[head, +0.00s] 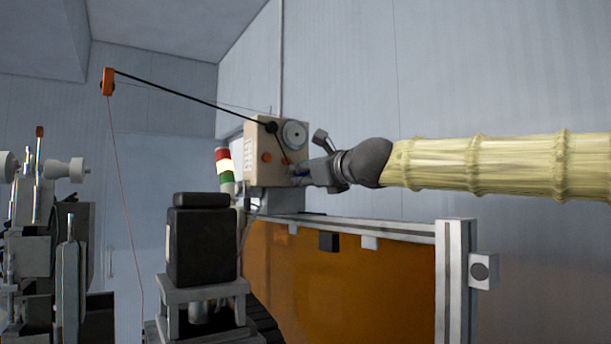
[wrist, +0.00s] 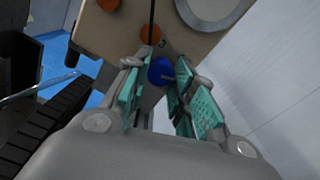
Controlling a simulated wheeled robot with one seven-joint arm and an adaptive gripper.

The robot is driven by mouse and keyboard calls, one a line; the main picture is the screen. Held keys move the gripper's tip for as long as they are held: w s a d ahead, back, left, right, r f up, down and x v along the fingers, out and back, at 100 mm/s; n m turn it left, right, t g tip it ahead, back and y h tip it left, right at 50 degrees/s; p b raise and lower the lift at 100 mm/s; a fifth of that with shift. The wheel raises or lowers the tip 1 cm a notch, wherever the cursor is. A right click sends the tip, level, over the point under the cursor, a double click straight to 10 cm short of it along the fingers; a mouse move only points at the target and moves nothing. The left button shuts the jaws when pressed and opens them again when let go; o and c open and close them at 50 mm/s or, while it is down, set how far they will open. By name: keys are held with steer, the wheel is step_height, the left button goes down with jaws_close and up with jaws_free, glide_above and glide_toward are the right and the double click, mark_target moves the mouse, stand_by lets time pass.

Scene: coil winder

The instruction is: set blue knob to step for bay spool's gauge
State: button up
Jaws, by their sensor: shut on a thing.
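The blue knob (wrist: 161,71) sits on the lower part of a beige machine panel (wrist: 118,45). My gripper (wrist: 163,76) is at the panel with its teal-padded fingers on both sides of the knob, shut on it. The knob's pointer setting and most scale marks are hidden or too small to read. In the head view my gripper (head: 305,172) reaches the panel's lower right edge from the right and largely covers the knob. I cannot tell which spool is the bay spool, and no gauge label is readable.
Orange knobs (wrist: 151,34) and a grey round dial (head: 294,134) sit close to the blue knob. A black tension arm (head: 190,95) extends up left from the panel. A signal lamp (head: 224,166) stands beside it. An amber guard (head: 340,285) with a metal frame lies below my arm.

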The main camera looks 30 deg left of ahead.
steer(key=shift+f+m+b, duration=0.1)
steer(key=shift+m+b, duration=0.3)
steer(key=shift+m, duration=1.3)
steer(key=o, duration=1)
steer(key=v, duration=1.2)
